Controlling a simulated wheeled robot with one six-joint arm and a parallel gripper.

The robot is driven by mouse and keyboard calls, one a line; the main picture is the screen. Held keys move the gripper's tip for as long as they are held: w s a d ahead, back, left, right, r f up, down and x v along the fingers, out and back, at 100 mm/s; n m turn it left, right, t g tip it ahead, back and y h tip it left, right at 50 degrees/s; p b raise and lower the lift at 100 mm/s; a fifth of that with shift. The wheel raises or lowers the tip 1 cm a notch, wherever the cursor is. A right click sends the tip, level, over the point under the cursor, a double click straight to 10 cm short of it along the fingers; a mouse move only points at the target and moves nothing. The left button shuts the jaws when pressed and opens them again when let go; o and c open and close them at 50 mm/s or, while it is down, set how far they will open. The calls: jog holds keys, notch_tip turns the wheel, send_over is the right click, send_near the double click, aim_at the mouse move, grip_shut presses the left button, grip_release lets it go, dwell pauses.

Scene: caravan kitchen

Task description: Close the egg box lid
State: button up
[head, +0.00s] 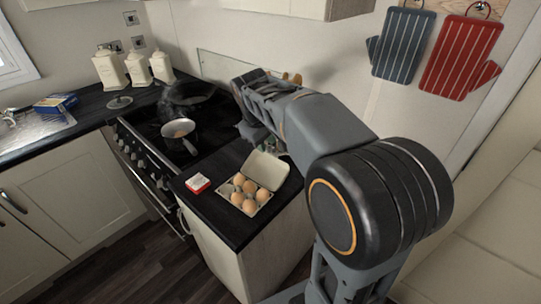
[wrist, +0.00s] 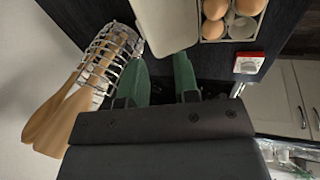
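The egg box (head: 262,207) stands open on the dark counter with several brown eggs in it. Its cream lid (head: 267,169) is raised at the back, tilted away from the eggs. In the wrist view the lid (wrist: 166,24) is at top centre and the egg tray (wrist: 228,38) is to its right. My gripper (wrist: 161,62) shows two green fingers with a gap between them and nothing held. The fingertips are close to the lid's edge in the wrist view; I cannot tell whether they touch. In the head view my arm mostly hides the gripper.
A red and white timer (head: 197,183) lies left of the egg box; it also shows in the wrist view (wrist: 248,63). A wire utensil holder (wrist: 118,47) with wooden utensils (wrist: 62,118) stands beside my fingers. The wall is behind.

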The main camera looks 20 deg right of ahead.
jog(key=n, duration=0.1)
send_near(272, 156)
jog(key=shift+h, duration=0.4)
jog(key=x, duration=1)
jog(key=shift+a+f, duration=0.15)
jog(key=shift+a, duration=0.15)
jog(key=shift+c, duration=0.4)
grip_shut()
